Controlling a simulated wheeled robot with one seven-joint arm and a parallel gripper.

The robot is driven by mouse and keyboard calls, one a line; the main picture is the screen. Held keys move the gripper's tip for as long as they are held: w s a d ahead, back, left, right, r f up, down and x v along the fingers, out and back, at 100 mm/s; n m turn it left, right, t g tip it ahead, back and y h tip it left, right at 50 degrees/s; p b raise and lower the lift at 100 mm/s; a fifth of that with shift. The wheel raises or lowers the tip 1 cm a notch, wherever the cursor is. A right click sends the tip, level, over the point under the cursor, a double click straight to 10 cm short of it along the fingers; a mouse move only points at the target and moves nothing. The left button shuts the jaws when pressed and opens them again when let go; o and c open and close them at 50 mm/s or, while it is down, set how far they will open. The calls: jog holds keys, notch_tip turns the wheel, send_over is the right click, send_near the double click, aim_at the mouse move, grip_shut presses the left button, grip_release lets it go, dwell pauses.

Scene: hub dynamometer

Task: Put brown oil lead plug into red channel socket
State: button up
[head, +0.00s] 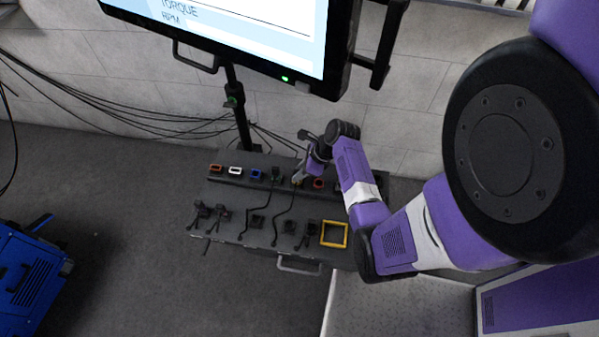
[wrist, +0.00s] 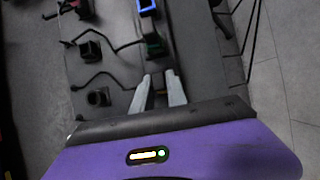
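My gripper (wrist: 158,76) is low over the back row of sockets on the dark bench panel (head: 230,188). A red-orange socket (head: 215,168) is at the left end of the row, and another red-rimmed socket (head: 318,183) is just right of my gripper. Several dark plugs with leads, such as one (head: 202,208) at far left and one (head: 290,227) nearer the middle, stand in the front area. I cannot tell which is brown.
White (head: 235,170), blue (head: 256,173) and green (head: 275,175) sockets share the back row; the green one appears to hold a dark plug with a lead. A yellow square frame (head: 333,234) lies front right. A monitor (head: 240,40) hangs above. A blue machine (head: 30,268) stands left.

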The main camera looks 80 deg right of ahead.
jog(key=shift+r, duration=0.15)
grip_shut()
jog(key=shift+r+p, duration=1.85)
jog(key=shift+p, duration=0.55)
jog(key=shift+r, duration=0.1)
jog(key=shift+a, duration=0.1)
jog(key=a+p, duration=0.6)
jog(key=a, duration=0.1)
jog(key=shift+s+a, duration=0.3)
jog(key=shift+a, duration=0.1)
jog(key=s+p, duration=0.2)
jog(key=s, duration=0.5)
jog(key=shift+s+d, duration=0.25)
jog(key=shift+d, duration=0.05)
dwell(0.5)
jog(key=d+b, duration=0.2)
jog(key=d, duration=0.6)
jog(key=shift+w, duration=0.35)
dwell(0.8)
